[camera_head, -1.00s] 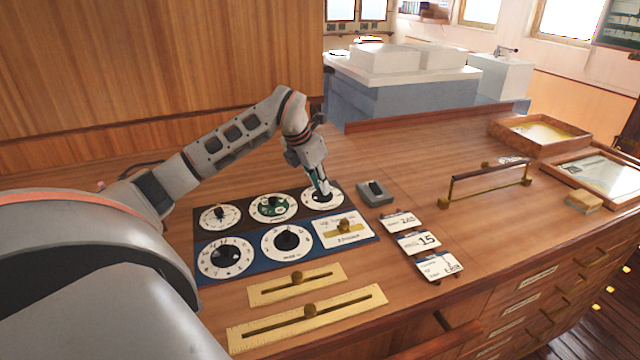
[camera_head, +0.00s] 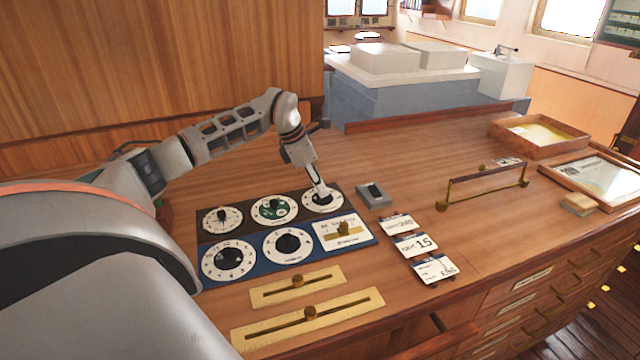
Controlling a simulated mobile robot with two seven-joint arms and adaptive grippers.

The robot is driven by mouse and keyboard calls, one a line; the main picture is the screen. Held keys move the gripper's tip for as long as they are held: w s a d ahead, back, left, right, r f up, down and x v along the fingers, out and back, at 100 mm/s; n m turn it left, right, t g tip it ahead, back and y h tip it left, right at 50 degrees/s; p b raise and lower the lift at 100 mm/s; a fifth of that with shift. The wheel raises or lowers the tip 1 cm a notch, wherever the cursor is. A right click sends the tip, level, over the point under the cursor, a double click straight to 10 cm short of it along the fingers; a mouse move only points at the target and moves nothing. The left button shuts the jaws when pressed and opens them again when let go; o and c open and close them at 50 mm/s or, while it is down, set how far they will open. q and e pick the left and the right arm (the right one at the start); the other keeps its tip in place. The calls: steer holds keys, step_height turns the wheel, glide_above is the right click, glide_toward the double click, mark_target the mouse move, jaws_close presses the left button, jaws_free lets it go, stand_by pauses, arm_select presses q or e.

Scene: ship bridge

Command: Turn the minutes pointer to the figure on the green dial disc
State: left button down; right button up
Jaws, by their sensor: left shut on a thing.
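The dial panel lies on the wooden counter, with a dark back row and a blue front row. The dial with the green disc (camera_head: 263,212) is the middle one of the back row; its figure is too small to read. My left gripper (camera_head: 322,192) reaches down to the white upper right dial (camera_head: 313,207) and is shut on its small pointer knob, which the fingers mostly hide. I cannot read which dial carries the minutes. My right gripper is not in view.
Other dials are the back left one (camera_head: 234,225), the large front left one (camera_head: 246,269) and the front middle one (camera_head: 302,256). Two brass sliders (camera_head: 330,275) lie in front. A grey switch box (camera_head: 364,203), small cards (camera_head: 427,241) and a brass-ended rail (camera_head: 490,184) stand to the right.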

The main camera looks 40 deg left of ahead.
arm_select(q)
steer(key=shift+a+m+h, duration=0.1)
steer(key=shift+m+h, duration=0.3)
steer(key=shift+m, duration=0.7)
steer(key=c, duration=1.9)
jaws_free()
steer(key=v, duration=1.2)
steer(key=shift+w, duration=0.3)
